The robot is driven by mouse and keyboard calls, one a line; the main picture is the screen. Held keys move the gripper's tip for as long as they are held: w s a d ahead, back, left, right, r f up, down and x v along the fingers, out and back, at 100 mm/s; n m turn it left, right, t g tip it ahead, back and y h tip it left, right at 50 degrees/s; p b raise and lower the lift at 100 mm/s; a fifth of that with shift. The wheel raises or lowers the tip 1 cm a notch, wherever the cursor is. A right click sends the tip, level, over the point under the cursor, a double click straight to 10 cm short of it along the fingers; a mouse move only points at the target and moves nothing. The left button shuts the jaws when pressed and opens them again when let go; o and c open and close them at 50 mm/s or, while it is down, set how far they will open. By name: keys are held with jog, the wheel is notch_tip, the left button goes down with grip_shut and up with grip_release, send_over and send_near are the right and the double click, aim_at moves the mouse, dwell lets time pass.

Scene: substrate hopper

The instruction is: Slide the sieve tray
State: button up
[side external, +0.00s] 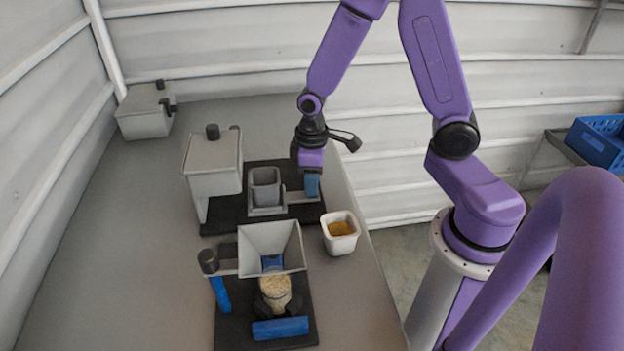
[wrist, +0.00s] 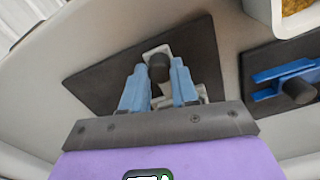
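The sieve station stands on a dark base plate (side external: 235,222) in the middle of the bench, with a grey bin (side external: 265,196) in it. A pale bar (side external: 298,198), seemingly the sieve tray's handle, reaches right from it. My gripper (side external: 311,190) is low over this bar's right end, fingers pointing down. In the wrist view, my gripper (wrist: 159,72) has a blue finger on each side of a dark knob (wrist: 158,68). Pale parts below the knob are partly hidden by the fingers.
A white cup (side external: 341,246) with brown material stands close by at the bench's right edge. In front is a hopper (side external: 268,245) with a blue lever (side external: 220,293) and blue bar (side external: 280,328). A grey box (side external: 145,118) stands back left. The left bench is clear.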

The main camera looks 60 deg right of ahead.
aim_at(291, 196)
grip_shut()
jog(key=shift+w+a, duration=1.75)
jog(key=shift+w, duration=0.1)
jog(key=o, duration=0.9)
grip_release()
notch_tip(291, 196, up, 18)
jog(key=shift+f, duration=0.25)
jog(key=shift+c, duration=0.5)
